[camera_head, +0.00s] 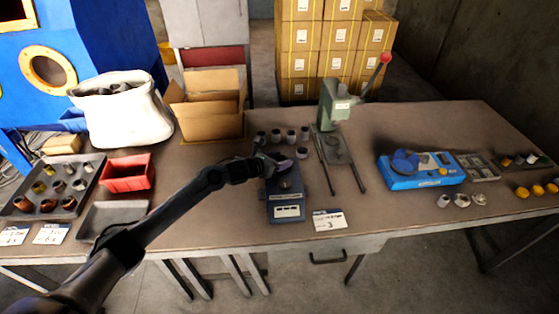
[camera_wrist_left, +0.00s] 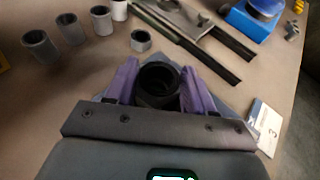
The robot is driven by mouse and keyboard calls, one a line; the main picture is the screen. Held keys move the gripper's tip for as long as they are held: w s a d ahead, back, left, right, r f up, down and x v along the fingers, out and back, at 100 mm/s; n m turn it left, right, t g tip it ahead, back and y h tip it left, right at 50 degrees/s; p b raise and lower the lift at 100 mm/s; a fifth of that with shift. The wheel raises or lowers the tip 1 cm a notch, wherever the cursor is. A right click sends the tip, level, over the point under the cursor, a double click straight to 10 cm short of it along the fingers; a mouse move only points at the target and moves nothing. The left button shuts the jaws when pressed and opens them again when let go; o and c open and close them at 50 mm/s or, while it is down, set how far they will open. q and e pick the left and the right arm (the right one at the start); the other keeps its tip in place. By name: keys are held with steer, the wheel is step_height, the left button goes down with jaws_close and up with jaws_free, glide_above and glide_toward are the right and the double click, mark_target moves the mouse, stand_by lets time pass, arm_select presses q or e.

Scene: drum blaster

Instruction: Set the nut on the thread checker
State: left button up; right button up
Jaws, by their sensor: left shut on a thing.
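The thread checker (camera_head: 288,211) is a small dark-blue device with a pale front label, standing near the table's front edge. My left gripper (camera_head: 277,163) comes in from the left over the back part of the checker. In the left wrist view its purple fingers (camera_wrist_left: 160,86) are shut on the nut (camera_wrist_left: 158,76), a dark round ring with an open centre. The checker's bluish edge shows beyond the fingers; most of it is hidden there. I cannot tell whether the nut touches the checker. My right gripper is not in view.
Several grey sleeves (camera_head: 291,137) stand behind the checker. A green press (camera_head: 334,105) with a red-knobbed lever and two dark rails is just right. A numbered card (camera_head: 328,220) lies beside the checker. A blue device (camera_head: 420,172) stands farther right; a red bin (camera_head: 128,174) and trays are left.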

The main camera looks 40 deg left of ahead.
arm_select(q)
steer(key=shift+f+b, duration=0.45)
steer(key=shift+b, duration=0.05)
steer(key=o, duration=0.9)
steer(key=shift+f, duration=0.1)
steer(key=p+v, duration=0.2)
steer(key=shift+s+a+r, duration=0.15)
steer(key=shift+s+r, duration=0.1)
steer(key=shift+s, duration=0.1)
steer(key=p+v, duration=0.2)
steer(key=shift+s+r, duration=0.15)
steer(key=shift+s, duration=0.1)
steer(key=shift+p+v, duration=2.25)
steer(key=shift+v, duration=0.55)
